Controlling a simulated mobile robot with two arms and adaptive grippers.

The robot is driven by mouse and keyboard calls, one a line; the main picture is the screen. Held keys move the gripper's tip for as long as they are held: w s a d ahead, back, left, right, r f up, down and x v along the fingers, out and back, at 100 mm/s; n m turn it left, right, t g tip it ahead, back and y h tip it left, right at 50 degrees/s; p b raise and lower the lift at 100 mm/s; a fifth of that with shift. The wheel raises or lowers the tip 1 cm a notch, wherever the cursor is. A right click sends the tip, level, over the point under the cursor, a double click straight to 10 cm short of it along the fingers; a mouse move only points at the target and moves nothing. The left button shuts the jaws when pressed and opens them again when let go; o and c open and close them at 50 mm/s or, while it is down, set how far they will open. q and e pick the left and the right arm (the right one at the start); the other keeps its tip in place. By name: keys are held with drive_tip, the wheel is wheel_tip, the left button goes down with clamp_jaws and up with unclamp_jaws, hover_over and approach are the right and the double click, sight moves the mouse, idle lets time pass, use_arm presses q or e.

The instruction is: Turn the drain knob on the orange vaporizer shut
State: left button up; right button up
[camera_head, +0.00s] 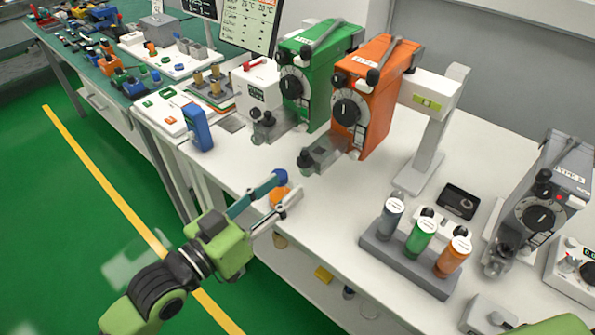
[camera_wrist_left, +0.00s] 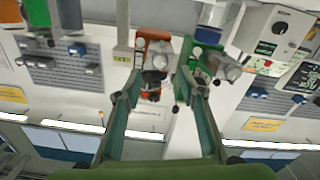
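The orange vaporizer (camera_head: 378,78) stands upright on the white bench, right of a green vaporizer (camera_head: 302,65). A grey block sticks out low on its front, with a small black drain knob (camera_head: 305,158) at its near end. Whether the knob is open or shut cannot be told. In the left wrist view the orange vaporizer (camera_wrist_left: 153,47) appears upside down beyond the spread fingers (camera_wrist_left: 158,92). My right gripper is not in view.
An orange round item (camera_head: 279,195) shows between my left fingers at the bench edge. A grey rack (camera_head: 385,258) with several coloured bottles and a grey vaporizer (camera_head: 545,205) stand to the right. A blue device (camera_head: 198,128) stands to the left. The bench before the orange vaporizer is mostly clear.

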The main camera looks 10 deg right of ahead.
sight(303, 171)
use_arm(q)
drive_tip(key=x, duration=0.4)
drive_tip(key=shift+w+d, duration=0.1)
drive_tip(key=shift+w+d+p, duration=0.3)
drive_tip(key=shift+w+d, duration=0.1)
drive_tip(key=shift+d, duration=0.05)
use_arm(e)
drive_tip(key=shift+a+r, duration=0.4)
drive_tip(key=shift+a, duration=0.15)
